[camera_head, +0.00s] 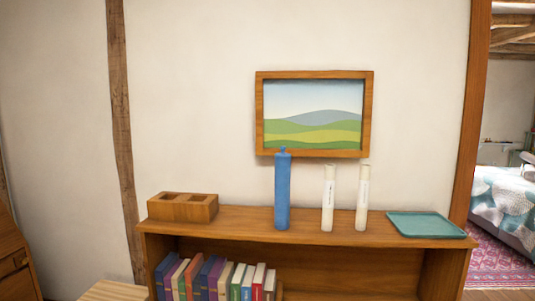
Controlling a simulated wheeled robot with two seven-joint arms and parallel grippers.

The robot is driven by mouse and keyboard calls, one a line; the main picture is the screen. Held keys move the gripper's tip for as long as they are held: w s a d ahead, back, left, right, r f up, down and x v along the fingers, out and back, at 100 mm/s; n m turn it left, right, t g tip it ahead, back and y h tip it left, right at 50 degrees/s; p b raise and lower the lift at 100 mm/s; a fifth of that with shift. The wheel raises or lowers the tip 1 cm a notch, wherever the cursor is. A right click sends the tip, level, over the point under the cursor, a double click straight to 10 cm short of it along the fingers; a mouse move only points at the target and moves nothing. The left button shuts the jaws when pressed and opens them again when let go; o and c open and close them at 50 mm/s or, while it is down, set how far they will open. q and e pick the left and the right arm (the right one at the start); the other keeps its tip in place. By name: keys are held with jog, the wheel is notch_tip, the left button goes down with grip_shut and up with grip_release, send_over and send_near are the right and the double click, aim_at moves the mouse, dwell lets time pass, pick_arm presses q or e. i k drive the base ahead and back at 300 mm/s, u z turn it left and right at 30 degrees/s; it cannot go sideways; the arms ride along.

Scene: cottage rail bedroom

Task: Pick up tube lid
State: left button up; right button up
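Two slim white tubes stand upright on top of the wooden shelf unit (250,240): the left tube (328,200) and the right tube (362,198). Each has a cream-coloured top end, and at this size I cannot tell whether that is a separate lid. A taller blue cylinder (282,192) stands upright to their left, with a small blue knob (283,150) at its top. No loose lid shows clearly on the shelf top. Neither of my grippers is in view.
A wooden box with square openings (183,208) sits at the shelf's left end. A teal tray (425,225) lies empty at the right end. Books (215,279) stand below. A framed landscape (314,114) hangs behind. A doorway opens at the right.

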aim_at(283, 154)
jog(key=z, duration=0.15)
jog(key=i, duration=0.85)
jog(key=z, duration=0.45)
